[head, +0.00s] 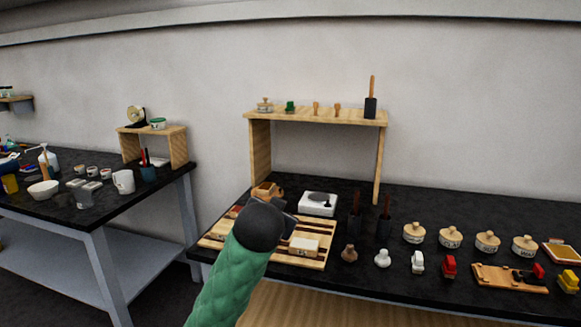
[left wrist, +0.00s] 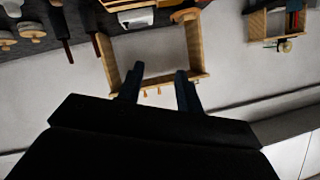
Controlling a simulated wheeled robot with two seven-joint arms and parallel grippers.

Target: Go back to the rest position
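My left arm with its green sleeve rises from the bottom of the head view, ending in a black wrist and gripper (head: 283,205) above the slatted wooden board (head: 314,262). In the left wrist view my left gripper (left wrist: 159,72) shows two dark fingers apart with nothing between them. Beyond the fingers stands the wooden shelf (left wrist: 196,45), which also shows in the head view (head: 315,117). The left hand hides part of the board. My right gripper is in neither view.
The black bench holds a white scale (head: 318,203), lidded jars (head: 414,233), small stamps and a wooden tray (head: 509,279). A second dark table (head: 60,211) with cups and a bowl (head: 43,190) stands left across a gap.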

